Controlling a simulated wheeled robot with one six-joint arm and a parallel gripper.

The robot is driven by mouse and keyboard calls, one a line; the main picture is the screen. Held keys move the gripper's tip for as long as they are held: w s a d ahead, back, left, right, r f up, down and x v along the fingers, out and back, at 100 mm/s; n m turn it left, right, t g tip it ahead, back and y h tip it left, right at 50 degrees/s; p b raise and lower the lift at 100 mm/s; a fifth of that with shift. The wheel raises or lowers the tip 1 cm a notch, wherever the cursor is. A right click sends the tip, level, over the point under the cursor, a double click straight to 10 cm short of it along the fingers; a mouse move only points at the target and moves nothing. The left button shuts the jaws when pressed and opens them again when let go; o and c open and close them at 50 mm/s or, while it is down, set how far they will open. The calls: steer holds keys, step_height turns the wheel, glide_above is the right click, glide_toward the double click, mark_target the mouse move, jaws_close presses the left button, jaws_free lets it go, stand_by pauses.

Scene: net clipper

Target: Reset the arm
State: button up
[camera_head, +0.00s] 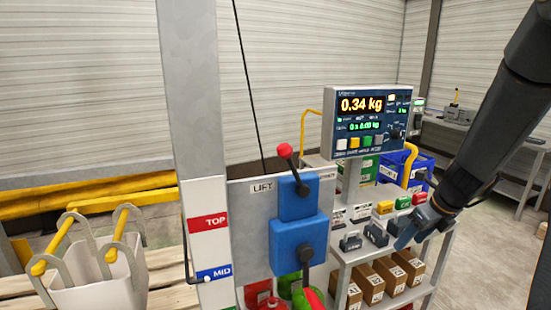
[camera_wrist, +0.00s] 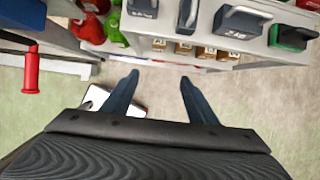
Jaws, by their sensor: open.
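My arm (camera_head: 485,130) reaches in from the upper right in the head view. My gripper (camera_head: 405,238) hangs in front of the shelf cart (camera_head: 440,262), pointing down and left. In the wrist view my gripper (camera_wrist: 155,84) has its two dark fingers spread apart. Nothing is between them except the floor and a strip of the cart's edge. No thing is held.
The blue lift lever block (camera_head: 298,240) with its red-knobbed lever (camera_head: 284,151) stands left of my gripper. A scale display (camera_head: 362,122) reads 0.34 kg. Boxes (camera_head: 392,277) and weights (camera_head: 376,234) fill the cart. A white bin (camera_head: 100,275) stands left. Floor (camera_head: 495,250) is clear at right.

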steer(key=s+a+f+n+g+b, duration=0.1)
steer(key=s+a+f+n+b, duration=0.1)
steer(key=s+a+n, duration=0.7)
steer(key=s+a+f+n+g+h+b, duration=0.1)
steer(key=s+a+n, duration=0.8)
steer(key=n, duration=1.4)
steer(key=shift+s+a+f+g+h+b, duration=0.15)
steer(key=shift+a+f+g+h+b, duration=0.25)
steer(key=shift+b, duration=0.4)
